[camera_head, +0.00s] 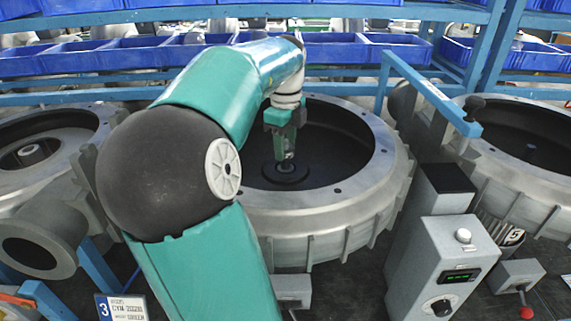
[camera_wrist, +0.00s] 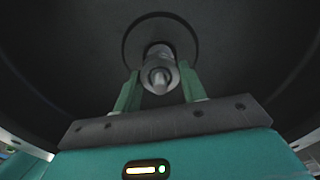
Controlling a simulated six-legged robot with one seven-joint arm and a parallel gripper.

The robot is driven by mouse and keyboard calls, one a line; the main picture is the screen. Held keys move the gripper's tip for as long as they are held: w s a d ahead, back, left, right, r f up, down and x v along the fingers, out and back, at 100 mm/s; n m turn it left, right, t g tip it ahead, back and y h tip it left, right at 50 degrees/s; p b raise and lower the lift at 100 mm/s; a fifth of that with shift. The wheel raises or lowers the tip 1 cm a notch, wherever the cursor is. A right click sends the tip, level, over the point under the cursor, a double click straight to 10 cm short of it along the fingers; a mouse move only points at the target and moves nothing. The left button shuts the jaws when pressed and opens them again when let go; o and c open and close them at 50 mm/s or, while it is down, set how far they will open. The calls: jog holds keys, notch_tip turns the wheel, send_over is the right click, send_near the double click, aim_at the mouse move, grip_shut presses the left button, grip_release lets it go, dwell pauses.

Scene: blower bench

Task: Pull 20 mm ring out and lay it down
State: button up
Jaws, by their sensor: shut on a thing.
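The grey blower housing (camera_head: 330,215) stands open in the middle, with a dark interior and a round hub disc (camera_head: 286,172) at its bottom. My gripper (camera_head: 286,154) reaches down inside it, over the hub. In the wrist view, a metal shaft (camera_wrist: 160,82) points at the camera from the disc. The 20 mm ring (camera_wrist: 159,63) looks like the grey metal collar around this shaft. My gripper (camera_wrist: 160,88) is shut on the ring, with one green finger on each side. The ring's far side is hidden, and I cannot tell how far along the shaft it sits.
More blower housings stand at left (camera_head: 40,150) and right (camera_head: 500,165). A blue bracket (camera_head: 425,92) rises beside the middle housing's right rim. A grey control box (camera_head: 440,265) stands at front right. Blue bins (camera_head: 100,55) line the rack behind.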

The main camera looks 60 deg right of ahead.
jog(key=shift+r, duration=3.8)
